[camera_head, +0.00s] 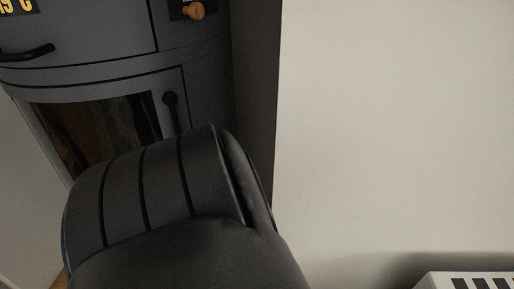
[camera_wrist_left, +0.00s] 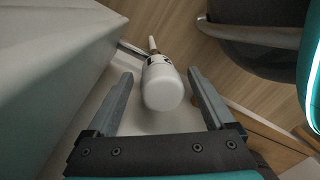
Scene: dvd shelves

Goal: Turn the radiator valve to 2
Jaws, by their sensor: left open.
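The white radiator valve (camera_wrist_left: 162,88) shows in the left wrist view as a rounded knob with dark marks near its far end. A thin pipe leads away behind it. The number it is set to cannot be read. My left gripper (camera_wrist_left: 160,74) is open, with one finger on each side of the knob. Small gaps show between the fingers and the knob; depth is hard to judge. In the head view only the top corner of a white slatted radiator (camera_head: 436,281) shows at the bottom right. My right gripper is in neither view.
A dark grey stove (camera_head: 95,80) with a glass door, a black handle and a wooden knob (camera_head: 193,11) stands at the left in the head view. A bare pale wall (camera_head: 400,130) fills the right. Wooden floor (camera_wrist_left: 180,35) shows in the wrist view.

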